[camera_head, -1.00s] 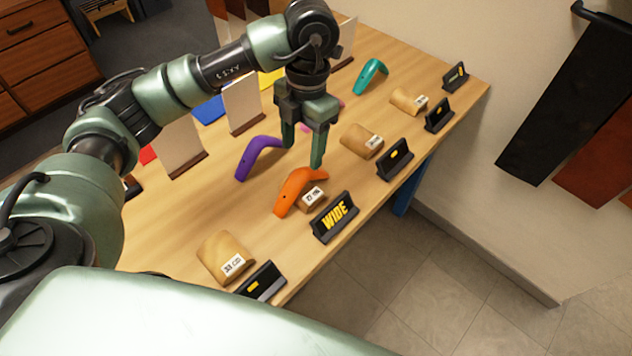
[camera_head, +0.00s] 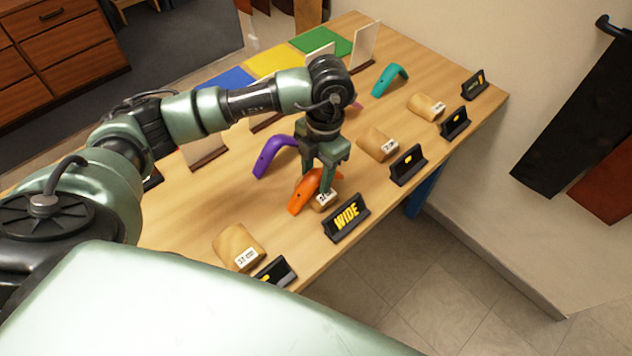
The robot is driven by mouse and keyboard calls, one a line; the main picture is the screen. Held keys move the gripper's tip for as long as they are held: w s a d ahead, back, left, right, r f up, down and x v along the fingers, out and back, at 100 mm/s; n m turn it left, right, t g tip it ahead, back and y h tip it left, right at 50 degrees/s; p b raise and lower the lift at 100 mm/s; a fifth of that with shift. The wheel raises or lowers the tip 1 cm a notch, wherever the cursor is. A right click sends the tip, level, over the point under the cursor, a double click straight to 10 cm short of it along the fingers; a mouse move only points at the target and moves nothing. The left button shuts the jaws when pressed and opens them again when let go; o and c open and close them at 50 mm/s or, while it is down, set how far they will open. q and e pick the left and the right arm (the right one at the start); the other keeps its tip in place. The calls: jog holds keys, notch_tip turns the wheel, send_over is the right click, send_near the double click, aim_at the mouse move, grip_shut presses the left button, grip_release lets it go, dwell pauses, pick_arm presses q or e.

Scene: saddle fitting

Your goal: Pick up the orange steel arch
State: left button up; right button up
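The orange steel arch (camera_head: 301,198) rests leaning over a small labelled wooden block (camera_head: 325,197) on the wooden table, behind the black sign reading WIDE. My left gripper (camera_head: 318,176) points down at the arch's upper end, with its two green fingers apart. The fingertips are low, at or just above the arch, and partly cover its top. I cannot tell whether they touch it. My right gripper is not in view.
A purple arch (camera_head: 270,154) lies just left of the gripper and a teal arch (camera_head: 388,77) farther back. Wooden blocks (camera_head: 238,243) (camera_head: 377,143) and black signs (camera_head: 408,166) line the near edge. Upright panels and coloured mats (camera_head: 322,41) stand behind. The table's left middle is clear.

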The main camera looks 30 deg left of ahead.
pick_arm(q)
grip_shut()
jog(key=shift+r, duration=0.2)
